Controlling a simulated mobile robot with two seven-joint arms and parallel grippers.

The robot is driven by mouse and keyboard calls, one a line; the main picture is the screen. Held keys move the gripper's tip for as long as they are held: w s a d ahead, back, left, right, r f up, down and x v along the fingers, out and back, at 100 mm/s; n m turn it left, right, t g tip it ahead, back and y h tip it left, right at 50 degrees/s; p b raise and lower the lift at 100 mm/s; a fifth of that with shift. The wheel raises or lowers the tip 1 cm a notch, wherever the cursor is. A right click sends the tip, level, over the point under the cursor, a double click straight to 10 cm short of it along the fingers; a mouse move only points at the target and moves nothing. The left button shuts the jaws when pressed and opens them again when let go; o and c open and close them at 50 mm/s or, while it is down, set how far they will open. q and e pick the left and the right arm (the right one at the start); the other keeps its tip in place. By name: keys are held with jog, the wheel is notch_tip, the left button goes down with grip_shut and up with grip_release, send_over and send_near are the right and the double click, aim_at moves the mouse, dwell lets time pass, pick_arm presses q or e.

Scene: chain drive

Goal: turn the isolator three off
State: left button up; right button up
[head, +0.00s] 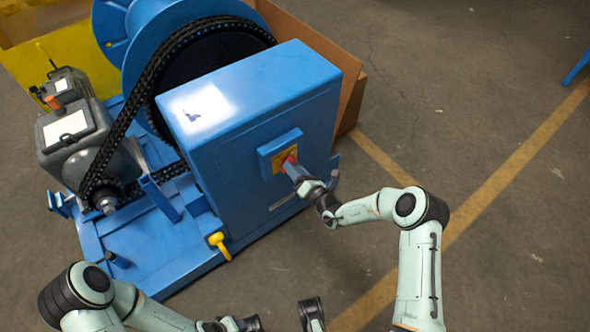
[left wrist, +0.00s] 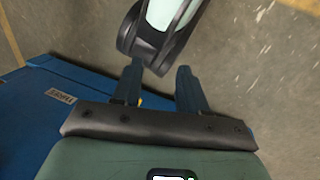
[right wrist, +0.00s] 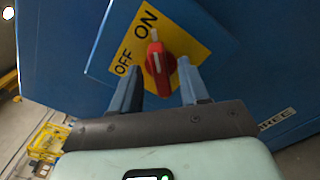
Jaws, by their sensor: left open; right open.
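Isolator three is a red rotary handle (right wrist: 158,66) on a yellow plate (right wrist: 186,42) marked OFF and ON, on the blue cabinet. The handle's white-marked end points up towards ON. A label on the cabinet, partly hidden, ends in "REE". In the head view the red handle (head: 289,160) shows just beyond my right gripper (head: 293,170). The right gripper is open, with its fingers on either side of the handle's lower part; I cannot tell whether they touch it. My left gripper (left wrist: 159,68) is open and empty, apart from the isolator.
The blue cabinet (head: 240,110) stands on a blue base frame with a black chain (head: 125,115), a large blue wheel and a grey motor (head: 75,135). A yellow handle (head: 219,243) is low at the front. My other arm link is close ahead of the left gripper.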

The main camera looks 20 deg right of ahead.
jog(key=shift+c, duration=0.3)
grip_shut()
pick_arm(q)
jog(key=s+d+r+g+p, duration=0.1)
jog(key=s+r+p, duration=0.3)
jog(key=r+p, duration=0.1)
jog(key=shift+s+d+r+g+h, duration=0.25)
jog(key=shift+g+h, duration=0.05)
jog(key=shift+h, duration=0.1)
pick_arm(e)
jog(key=n, duration=1.8)
jog(key=shift+s+a, duration=0.15)
jog(key=shift+a, duration=0.2)
jog(key=shift+o, duration=0.3)
grip_release()
